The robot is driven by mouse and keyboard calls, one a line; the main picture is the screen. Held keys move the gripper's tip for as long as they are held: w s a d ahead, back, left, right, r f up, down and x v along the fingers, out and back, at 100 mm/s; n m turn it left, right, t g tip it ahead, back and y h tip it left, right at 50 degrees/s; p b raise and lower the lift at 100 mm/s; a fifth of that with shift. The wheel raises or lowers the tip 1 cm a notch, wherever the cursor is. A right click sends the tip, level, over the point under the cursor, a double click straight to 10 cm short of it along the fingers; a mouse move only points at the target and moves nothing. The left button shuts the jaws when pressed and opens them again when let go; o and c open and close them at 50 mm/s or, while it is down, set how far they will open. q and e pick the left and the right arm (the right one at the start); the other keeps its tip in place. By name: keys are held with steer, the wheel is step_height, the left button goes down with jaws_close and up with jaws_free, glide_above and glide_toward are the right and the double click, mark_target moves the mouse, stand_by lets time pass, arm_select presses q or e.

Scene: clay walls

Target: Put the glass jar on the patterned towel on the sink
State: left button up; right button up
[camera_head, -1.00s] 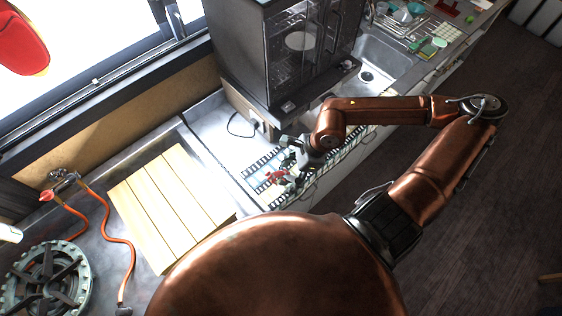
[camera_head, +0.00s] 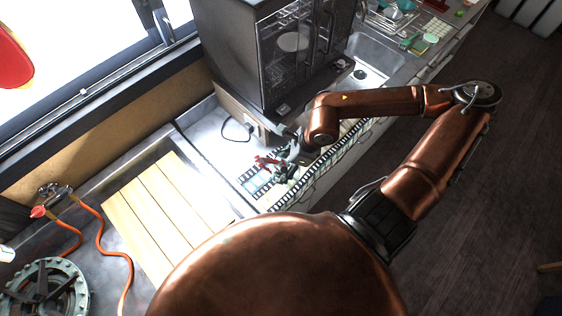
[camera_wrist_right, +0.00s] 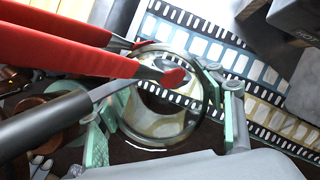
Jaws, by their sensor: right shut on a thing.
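A clear round glass jar (camera_wrist_right: 160,125) is between the pale green fingers of my right gripper (camera_wrist_right: 165,98), which is shut on it. Tools with red handles (camera_wrist_right: 75,45) stick out of the jar to the left. In the head view, my right gripper (camera_head: 284,160) is at the patterned towel (camera_head: 252,182), a film-strip print lying along the counter front; red handles (camera_head: 266,162) show beside it. The towel also shows behind the jar in the wrist view (camera_wrist_right: 222,52). I cannot tell whether the jar's base touches it. My left gripper is out of view.
A dark glass-doored appliance (camera_head: 275,45) stands just behind the towel. The sink basin (camera_head: 377,52) is to its right, with dishes (camera_head: 405,18) beyond. A slatted wooden board (camera_head: 165,210), an orange hose (camera_head: 115,245) and a burner (camera_head: 45,290) are at left.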

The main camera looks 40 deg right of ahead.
steer(key=w+d+f, duration=0.1)
steer(key=w+f, duration=0.1)
steer(key=f, duration=0.1)
steer(key=w+d+f, duration=0.1)
steer(key=w+f, duration=0.1)
steer(key=f, duration=0.1)
steer(key=w+d+f, duration=0.2)
steer(key=f, duration=0.2)
steer(key=shift+w+p, duration=0.15)
steer(key=shift+p, duration=0.15)
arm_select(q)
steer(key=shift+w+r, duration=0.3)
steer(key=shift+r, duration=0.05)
arm_select(e)
steer(key=o, duration=1.5)
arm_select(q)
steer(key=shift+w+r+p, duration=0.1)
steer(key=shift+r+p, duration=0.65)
arm_select(e)
steer(key=v, duration=1.2)
steer(key=shift+a, duration=0.1)
